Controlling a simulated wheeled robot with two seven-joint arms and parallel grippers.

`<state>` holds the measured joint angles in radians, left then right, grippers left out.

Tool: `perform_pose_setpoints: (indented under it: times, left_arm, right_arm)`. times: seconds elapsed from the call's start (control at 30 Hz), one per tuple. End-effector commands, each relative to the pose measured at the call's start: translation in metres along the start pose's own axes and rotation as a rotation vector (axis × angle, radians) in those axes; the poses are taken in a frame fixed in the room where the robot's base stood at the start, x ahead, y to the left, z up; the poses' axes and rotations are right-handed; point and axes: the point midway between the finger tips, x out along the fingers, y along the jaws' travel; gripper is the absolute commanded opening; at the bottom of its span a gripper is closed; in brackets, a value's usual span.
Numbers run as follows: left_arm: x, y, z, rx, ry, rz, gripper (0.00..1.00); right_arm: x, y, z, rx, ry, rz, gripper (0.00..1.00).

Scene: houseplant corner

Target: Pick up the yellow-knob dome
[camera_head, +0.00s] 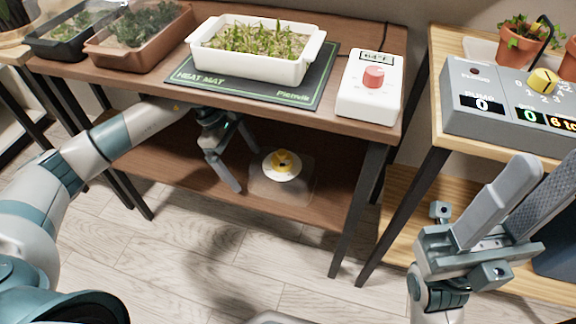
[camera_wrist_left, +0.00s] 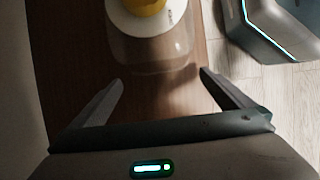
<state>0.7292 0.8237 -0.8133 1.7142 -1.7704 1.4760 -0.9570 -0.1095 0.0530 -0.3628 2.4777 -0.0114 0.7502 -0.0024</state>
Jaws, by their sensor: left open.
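The yellow-knob dome (camera_head: 281,189) sits on the wooden lower shelf, clear-walled with a white disc and a yellow knob on top. In the left wrist view the dome (camera_wrist_left: 150,48) is at the top, its knob cut off by the frame edge. My left gripper (camera_head: 242,166) is under the tabletop, just left of the dome, open and empty. In the wrist view its two fingers (camera_wrist_left: 158,78) are spread apart, with the dome beyond their tips and not touching them. My right gripper (camera_head: 548,172) is at the right, its fingers apart and empty, far from the dome.
The tabletop (camera_head: 150,82) overhangs the shelf (camera_head: 215,200). It carries a heat mat (camera_head: 312,95) with a white seedling tray (camera_head: 248,62), a white red-knob controller (camera_head: 372,85) and planters. A dark table leg (camera_head: 358,210) stands right of the dome. The shelf around the dome is clear.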

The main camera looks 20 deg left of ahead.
Motion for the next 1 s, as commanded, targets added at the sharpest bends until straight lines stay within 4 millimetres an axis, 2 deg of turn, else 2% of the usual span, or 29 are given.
perform_pose_setpoints:
  times: [0.53,0.67,1.0]
  left_arm:
    - [0.002,0.000,0.004,0.002,-0.001,0.000,1.00]
    - [0.008,0.000,0.016,0.003,-0.001,-0.001,1.00]
    - [0.026,0.000,0.061,0.003,-0.001,-0.001,1.00]
  right_arm:
    - [0.000,0.000,0.000,0.001,0.001,0.000,0.36]
    - [-0.001,-0.001,0.000,0.003,0.005,0.000,0.36]
    - [0.000,-0.002,0.002,0.013,0.015,0.001,0.36]
